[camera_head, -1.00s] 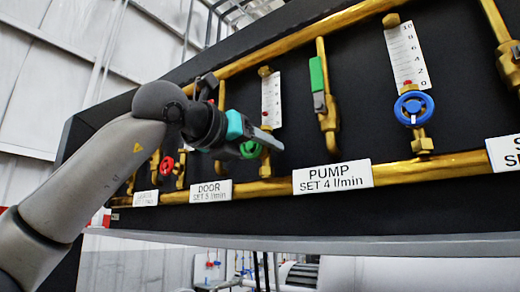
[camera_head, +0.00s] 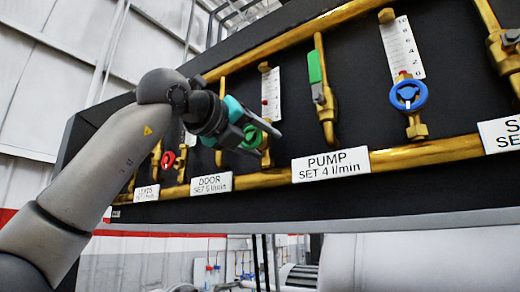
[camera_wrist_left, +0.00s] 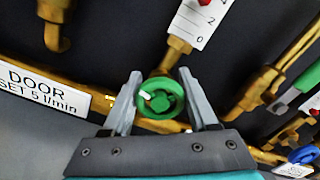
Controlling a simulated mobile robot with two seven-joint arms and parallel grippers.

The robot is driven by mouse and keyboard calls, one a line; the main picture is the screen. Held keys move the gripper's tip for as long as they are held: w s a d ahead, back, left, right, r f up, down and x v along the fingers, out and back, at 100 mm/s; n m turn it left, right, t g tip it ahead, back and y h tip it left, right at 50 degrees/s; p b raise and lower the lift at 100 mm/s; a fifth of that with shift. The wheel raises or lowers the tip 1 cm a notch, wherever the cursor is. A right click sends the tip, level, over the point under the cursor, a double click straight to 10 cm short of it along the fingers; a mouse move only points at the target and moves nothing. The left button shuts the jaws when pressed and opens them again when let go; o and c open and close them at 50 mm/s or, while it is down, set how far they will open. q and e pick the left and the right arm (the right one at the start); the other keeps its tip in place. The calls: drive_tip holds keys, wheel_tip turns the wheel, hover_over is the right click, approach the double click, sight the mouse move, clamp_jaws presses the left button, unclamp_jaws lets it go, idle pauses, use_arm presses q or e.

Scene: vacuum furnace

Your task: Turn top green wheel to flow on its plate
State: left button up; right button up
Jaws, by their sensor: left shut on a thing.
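The green wheel (camera_head: 251,138) sits on a brass valve below a white flow scale (camera_head: 271,94) with a red float. My left gripper (camera_head: 272,148) has its two fingers on either side of the wheel and is shut on it. In the left wrist view the green wheel (camera_wrist_left: 160,96) lies between the fingers, with a white mark on its left. There the red float shows at the picture's top edge, close to the 4 of the scale. The plate (camera_head: 211,185) at lower left of the wheel reads "DOOR SET 5 l/min". My right gripper is not in view.
A green-handled lever (camera_head: 315,68) and a blue wheel (camera_head: 408,95) are to the right, above the PUMP plate (camera_head: 331,167). A red wheel (camera_head: 168,160) is to the left, close to my arm. Brass pipes run along the black panel.

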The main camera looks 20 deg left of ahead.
use_arm(q)
drive_tip(key=n+b, duration=0.2)
drive_tip(key=n, duration=0.3)
drive_tip(key=shift+n, duration=0.3)
idle(0.4)
drive_tip(key=o, duration=1.4)
drive_tip(key=shift+a, duration=0.1)
drive_tip(key=shift+c, duration=0.2)
drive_tip(key=shift+s, duration=0.1)
drive_tip(key=shift+r, duration=0.1)
